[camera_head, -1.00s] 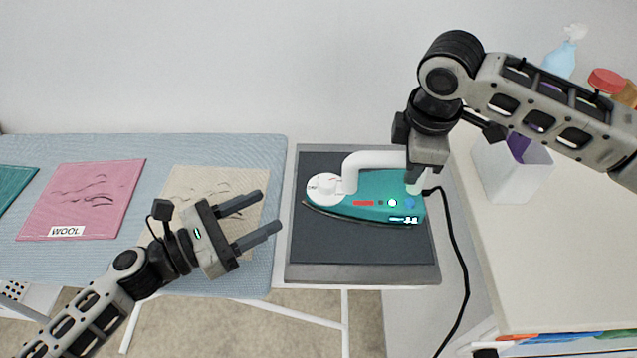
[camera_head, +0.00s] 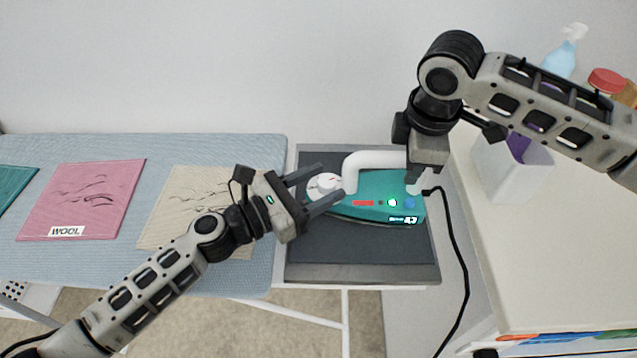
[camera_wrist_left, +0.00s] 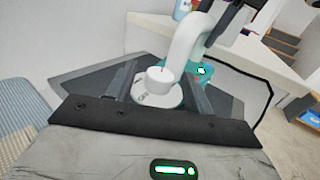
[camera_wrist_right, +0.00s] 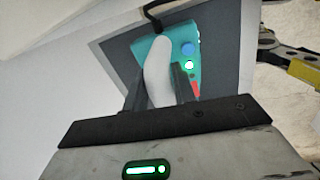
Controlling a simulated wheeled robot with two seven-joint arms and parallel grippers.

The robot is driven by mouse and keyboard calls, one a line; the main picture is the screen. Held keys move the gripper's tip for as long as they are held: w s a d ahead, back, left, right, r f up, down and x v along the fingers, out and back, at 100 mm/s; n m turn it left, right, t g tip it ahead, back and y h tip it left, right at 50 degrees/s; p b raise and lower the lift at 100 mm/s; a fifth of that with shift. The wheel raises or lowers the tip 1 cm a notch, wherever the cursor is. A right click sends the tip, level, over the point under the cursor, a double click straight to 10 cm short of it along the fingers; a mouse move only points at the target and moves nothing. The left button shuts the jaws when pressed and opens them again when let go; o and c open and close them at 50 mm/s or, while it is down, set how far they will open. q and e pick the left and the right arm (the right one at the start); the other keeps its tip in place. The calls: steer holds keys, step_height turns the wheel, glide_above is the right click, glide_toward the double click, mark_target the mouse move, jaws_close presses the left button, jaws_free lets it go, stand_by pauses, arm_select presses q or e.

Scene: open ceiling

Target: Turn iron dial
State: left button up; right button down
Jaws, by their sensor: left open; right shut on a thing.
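The teal iron (camera_head: 385,184) lies flat on a dark rest pad (camera_head: 390,258), with its white handle (camera_head: 372,159) on top. Its white round dial (camera_head: 325,184) is at the left end; it also shows in the left wrist view (camera_wrist_left: 158,83). My left gripper (camera_head: 329,186) is open, its two fingers on either side of the dial; in the left wrist view the dial stands between them, and I cannot tell whether they touch it. My right gripper (camera_head: 420,178) is shut on the rear of the handle, which also shows in the right wrist view (camera_wrist_right: 158,72).
The blue ironing board (camera_head: 110,270) carries a pink cloth (camera_head: 85,195) labelled WOOL, a beige cloth (camera_head: 190,190) and a teal cloth (camera_head: 15,185). A black cord (camera_head: 463,270) runs down beside the pad. A white counter (camera_head: 555,270) with a white bin (camera_head: 510,175) is at right.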

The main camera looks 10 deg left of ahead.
steer(key=shift+d+f, duration=0.1)
steer(key=shift+d, duration=0.05)
arm_select(q)
steer(key=c, duration=1)
steer(key=shift+g+h, duration=0.3)
steer(key=m+g+h, duration=0.1)
steer(key=m+g, duration=0.2)
steer(key=shift+w+a+g+h, duration=0.15)
steer(key=shift+w+g+h, duration=0.15)
steer(key=shift+h, duration=0.1)
steer(key=m+g, duration=0.1)
steer(key=g, duration=0.1)
steer(key=m+g+h, duration=0.1)
steer(key=m+g, duration=0.1)
steer(key=g, duration=0.1)
steer(key=shift+w+m+g, duration=0.3)
steer(key=shift+m, duration=0.1)
steer(key=m+g, duration=0.3)
steer(key=g, duration=0.2)
steer(key=shift+w+f, duration=0.1)
steer(key=shift+m+g, duration=0.4)
steer(key=shift+g+y, duration=0.3)
